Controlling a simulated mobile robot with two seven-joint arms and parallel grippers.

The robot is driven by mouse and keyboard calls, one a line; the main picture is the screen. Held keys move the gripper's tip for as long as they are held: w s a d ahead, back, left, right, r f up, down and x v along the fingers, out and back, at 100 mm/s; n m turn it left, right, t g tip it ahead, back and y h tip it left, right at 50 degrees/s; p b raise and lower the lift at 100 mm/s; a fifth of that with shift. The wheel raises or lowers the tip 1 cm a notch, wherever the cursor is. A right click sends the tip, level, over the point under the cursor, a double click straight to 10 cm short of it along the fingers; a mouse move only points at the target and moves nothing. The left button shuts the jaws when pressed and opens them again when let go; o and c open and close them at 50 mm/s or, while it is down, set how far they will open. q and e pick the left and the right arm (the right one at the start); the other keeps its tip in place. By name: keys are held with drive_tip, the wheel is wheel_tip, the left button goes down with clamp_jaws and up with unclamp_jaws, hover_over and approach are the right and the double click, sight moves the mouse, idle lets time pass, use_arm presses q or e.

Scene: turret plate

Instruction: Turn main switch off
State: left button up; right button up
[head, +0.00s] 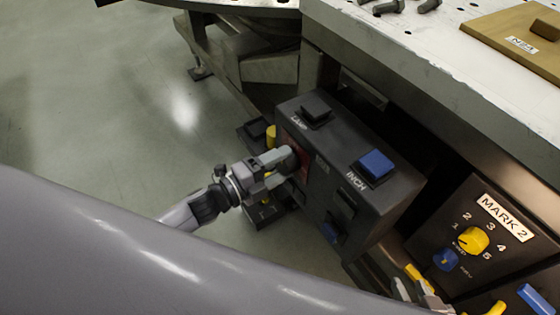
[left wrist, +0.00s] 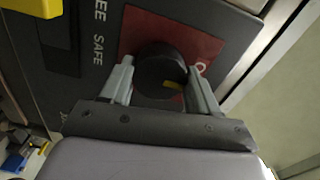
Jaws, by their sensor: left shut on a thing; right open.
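The main switch is a round black knob (left wrist: 155,68) with a short yellow mark, on a red plate (left wrist: 190,38) in the left wrist view. The yellow mark is low on the knob's right side, and a white "O" is printed to the right of the knob. My left gripper (left wrist: 160,88) has its grey fingers on both sides of the knob and is shut on it. In the head view my left gripper (head: 287,158) covers most of the knob on the side of the dark box (head: 335,140). My right gripper (head: 418,288) shows only partly, low in the picture; it is open.
The box carries a black button (head: 315,108) and a blue button (head: 376,164) marked INCH. A "MARK 2" panel (head: 510,250) with yellow and blue knobs is at right. A pale worktop (head: 420,50) overhangs behind. Open floor (head: 120,130) lies at left.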

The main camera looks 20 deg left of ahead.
idle(0.6)
use_arm(q)
drive_tip(key=o, duration=1.1)
drive_tip(key=shift+c, duration=0.2)
drive_tip(key=shift+s+a, duration=0.1)
drive_tip(key=v, duration=0.7)
drive_tip(key=shift+p, duration=0.3)
drive_tip(key=shift+n, duration=0.4)
